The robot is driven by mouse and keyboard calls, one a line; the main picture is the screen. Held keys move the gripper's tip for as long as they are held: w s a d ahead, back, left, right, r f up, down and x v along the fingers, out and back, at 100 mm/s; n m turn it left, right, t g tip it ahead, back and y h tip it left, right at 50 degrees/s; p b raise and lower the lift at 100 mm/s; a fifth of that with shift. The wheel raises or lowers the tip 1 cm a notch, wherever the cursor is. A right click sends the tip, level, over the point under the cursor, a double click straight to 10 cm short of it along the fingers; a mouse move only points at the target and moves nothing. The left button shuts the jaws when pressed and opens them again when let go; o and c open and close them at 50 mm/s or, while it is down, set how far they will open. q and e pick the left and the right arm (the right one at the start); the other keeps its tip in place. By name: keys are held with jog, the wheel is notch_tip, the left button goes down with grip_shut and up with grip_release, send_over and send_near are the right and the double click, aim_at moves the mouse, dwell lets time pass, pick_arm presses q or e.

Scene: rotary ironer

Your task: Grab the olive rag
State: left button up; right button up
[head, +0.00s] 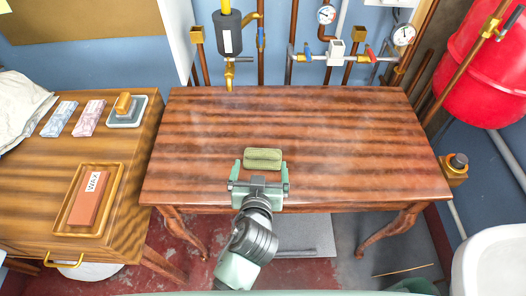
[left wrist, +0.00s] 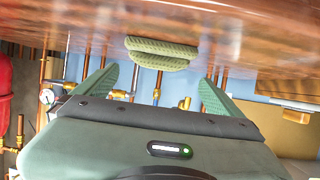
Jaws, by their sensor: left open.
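The olive rag (head: 263,158) is a small folded green cloth lying on the wooden table (head: 350,130), near the middle of its front part. In the left wrist view the olive rag (left wrist: 162,53) shows ahead, between the two fingers and beyond their tips. My left gripper (head: 259,168) is open, its fingers spread to either side just in front of the rag. In the left wrist view the left gripper (left wrist: 160,82) holds nothing. Whether a finger touches the rag cannot be told. My right gripper is not in view.
A side table at left holds a wooden tray (head: 65,233) with a block labelled WAX, folded cloths (head: 88,118) and a stamp-like pad (head: 126,110). Pipes and gauges (head: 326,15) line the back wall. A red tank (head: 480,65) hangs at right. The table around the rag is clear.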

aim_at(262, 154)
pick_arm(q)
jog(key=shift+x, duration=0.85)
jog(key=x, duration=0.3)
jog(key=shift+w+d+p, duration=0.15)
jog(key=shift+w+p, duration=0.25)
jog(key=shift+w+f, duration=0.15)
jog(key=shift+w, duration=0.05)
jog(key=c, duration=1.3)
jog(key=shift+c, duration=0.7)
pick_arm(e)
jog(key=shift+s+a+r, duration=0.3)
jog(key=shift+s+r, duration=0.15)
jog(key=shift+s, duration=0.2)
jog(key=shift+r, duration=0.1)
